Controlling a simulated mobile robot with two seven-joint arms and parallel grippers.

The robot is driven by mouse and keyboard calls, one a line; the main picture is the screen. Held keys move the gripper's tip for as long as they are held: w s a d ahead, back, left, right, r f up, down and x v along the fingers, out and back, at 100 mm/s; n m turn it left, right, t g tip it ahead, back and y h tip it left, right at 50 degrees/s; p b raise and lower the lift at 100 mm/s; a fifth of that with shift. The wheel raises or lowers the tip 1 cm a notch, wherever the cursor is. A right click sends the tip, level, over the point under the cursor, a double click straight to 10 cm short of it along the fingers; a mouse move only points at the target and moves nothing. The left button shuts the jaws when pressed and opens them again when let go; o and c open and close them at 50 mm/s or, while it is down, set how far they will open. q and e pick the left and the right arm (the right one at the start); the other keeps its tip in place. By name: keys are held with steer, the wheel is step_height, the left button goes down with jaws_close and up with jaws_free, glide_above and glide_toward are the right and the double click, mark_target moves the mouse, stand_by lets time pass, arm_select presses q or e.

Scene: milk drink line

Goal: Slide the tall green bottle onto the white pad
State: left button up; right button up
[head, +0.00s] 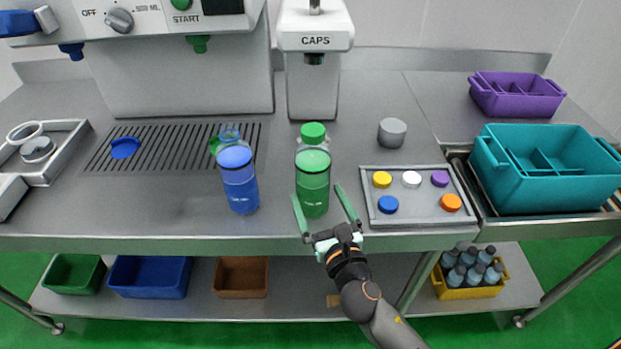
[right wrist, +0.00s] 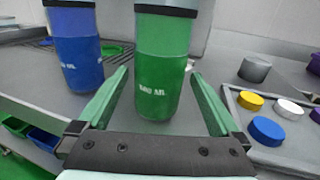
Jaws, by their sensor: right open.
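The tall green bottle (head: 312,162) stands upright with a green cap, near the front edge of the counter. It also fills the middle of the right wrist view (right wrist: 165,50). My right gripper (head: 318,191) is open, with one finger on each side of the bottle's lower part. In the right wrist view the gripper (right wrist: 159,72) shows gaps between both fingers and the bottle, and nothing is held. I cannot make out a white pad in either view. My left gripper is not in view.
A blue bottle (head: 239,178) stands left of the green one. A tray (head: 420,217) of coloured caps lies to the right, with a grey cylinder (head: 392,132) behind it. The CAPS machine (head: 312,85) stands behind the green bottle. A slotted grate (head: 180,150) lies at left.

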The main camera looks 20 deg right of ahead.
steer(key=w, duration=0.7)
steer(key=shift+w, duration=0.1)
steer(key=shift+c, duration=0.2)
jaws_close()
stand_by(0.4)
